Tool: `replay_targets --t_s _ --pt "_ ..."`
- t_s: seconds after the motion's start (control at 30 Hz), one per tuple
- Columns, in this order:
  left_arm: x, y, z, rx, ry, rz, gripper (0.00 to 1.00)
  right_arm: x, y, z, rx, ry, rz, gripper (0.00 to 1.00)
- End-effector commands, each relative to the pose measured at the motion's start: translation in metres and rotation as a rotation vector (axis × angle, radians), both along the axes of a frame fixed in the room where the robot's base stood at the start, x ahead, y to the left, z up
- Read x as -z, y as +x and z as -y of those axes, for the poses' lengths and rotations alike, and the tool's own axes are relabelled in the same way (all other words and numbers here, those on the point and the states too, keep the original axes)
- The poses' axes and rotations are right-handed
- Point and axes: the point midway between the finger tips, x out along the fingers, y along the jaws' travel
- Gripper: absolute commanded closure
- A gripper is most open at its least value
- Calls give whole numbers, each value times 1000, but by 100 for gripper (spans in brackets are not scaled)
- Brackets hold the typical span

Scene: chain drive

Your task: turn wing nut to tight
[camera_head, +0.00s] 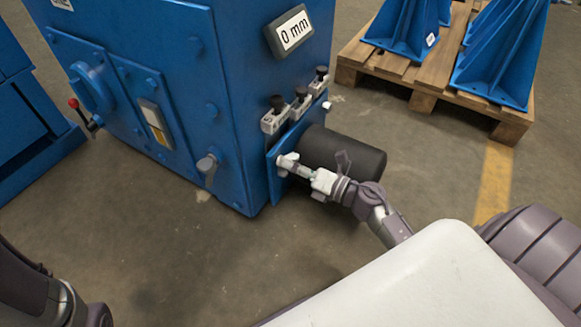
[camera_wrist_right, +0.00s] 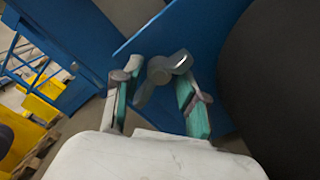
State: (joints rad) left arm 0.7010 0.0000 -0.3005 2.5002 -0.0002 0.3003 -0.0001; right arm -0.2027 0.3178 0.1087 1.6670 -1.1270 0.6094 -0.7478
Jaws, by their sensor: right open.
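The grey wing nut (camera_wrist_right: 159,76) is in the right wrist view, on the blue plate, with its wings spread to either side. My right gripper (camera_wrist_right: 155,101) is open, with its teal-padded fingers on either side of the nut. Whether a finger touches it, I cannot tell. In the head view my right gripper (camera_head: 298,168) is at the blue plate (camera_head: 274,180) on the machine's side, by the black cylinder. The gripper hides most of the nut there. My left gripper is not in view; only parts of my left arm show at the lower left.
The black cylinder (camera_head: 345,152) is close beside my right gripper. A wooden pallet (camera_head: 420,80) with blue brackets stands at the upper right. Floor is clear in front.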

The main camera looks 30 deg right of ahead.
Motion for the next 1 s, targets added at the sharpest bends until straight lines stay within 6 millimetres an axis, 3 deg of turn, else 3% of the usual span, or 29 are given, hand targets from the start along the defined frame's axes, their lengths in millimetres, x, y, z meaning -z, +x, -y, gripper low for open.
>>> replay_targets --t_s 0.27,0.53,0.63,0.83,1.0 --pt "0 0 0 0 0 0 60 0 2 -1 1 0 -1 59" --pt "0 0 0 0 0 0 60 0 2 -1 1 0 -1 100" --pt "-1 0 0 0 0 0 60 -1 2 -1 1 3 -3 100" --pt "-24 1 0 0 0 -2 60 -5 2 0 2 99 -61 100" --pt "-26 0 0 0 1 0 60 0 2 0 1 136 -80 100"
